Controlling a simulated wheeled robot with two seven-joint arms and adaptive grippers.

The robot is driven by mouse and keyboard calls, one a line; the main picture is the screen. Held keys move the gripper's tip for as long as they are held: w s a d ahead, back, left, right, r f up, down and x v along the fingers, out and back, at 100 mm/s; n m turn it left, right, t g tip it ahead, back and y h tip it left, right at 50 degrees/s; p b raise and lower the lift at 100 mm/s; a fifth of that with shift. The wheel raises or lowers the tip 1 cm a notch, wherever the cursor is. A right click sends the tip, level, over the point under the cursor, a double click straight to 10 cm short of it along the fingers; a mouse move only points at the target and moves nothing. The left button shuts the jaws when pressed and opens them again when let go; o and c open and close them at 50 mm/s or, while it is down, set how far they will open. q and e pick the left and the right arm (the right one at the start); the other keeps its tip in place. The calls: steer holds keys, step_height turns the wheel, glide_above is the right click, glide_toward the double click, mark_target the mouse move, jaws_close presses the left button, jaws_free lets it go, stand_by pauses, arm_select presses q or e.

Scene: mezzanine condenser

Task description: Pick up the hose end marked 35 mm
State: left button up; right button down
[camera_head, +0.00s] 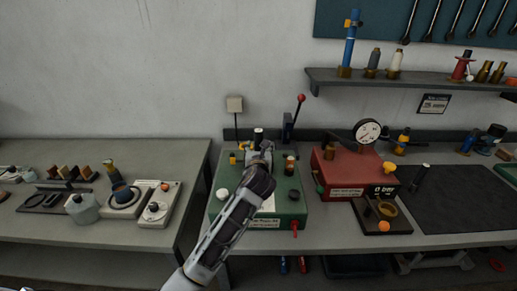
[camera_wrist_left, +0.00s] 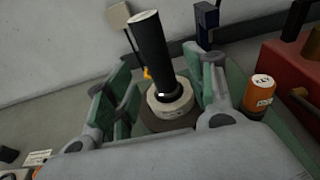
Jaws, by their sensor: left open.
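A black hose end (camera_wrist_left: 152,50) with a white marked top stands in a pale round collar (camera_wrist_left: 172,98) in the left wrist view; I cannot read its marking. In the head view its top (camera_head: 258,134) shows just beyond my left gripper, above the green unit (camera_head: 293,208). My left gripper (camera_head: 259,156) is open, its green-padded fingers (camera_wrist_left: 168,82) on either side of the hose end, apart from it. My right gripper is not in view.
An orange-sided cap (camera_wrist_left: 260,93) stands close right of my left gripper. A red unit (camera_head: 340,181) with a gauge (camera_head: 367,131) stands beside the green unit. A lever with a red knob (camera_head: 301,98) rises behind. The dark mat (camera_head: 462,204) is mostly clear.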

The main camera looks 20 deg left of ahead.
mark_target(258, 145)
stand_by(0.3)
arm_select(q)
steer(key=shift+x, duration=2.55)
jaws_close()
steer(key=shift+r, duration=0.15)
steer(key=shift+r+p, duration=0.3)
steer(key=shift+r, duration=4.65)
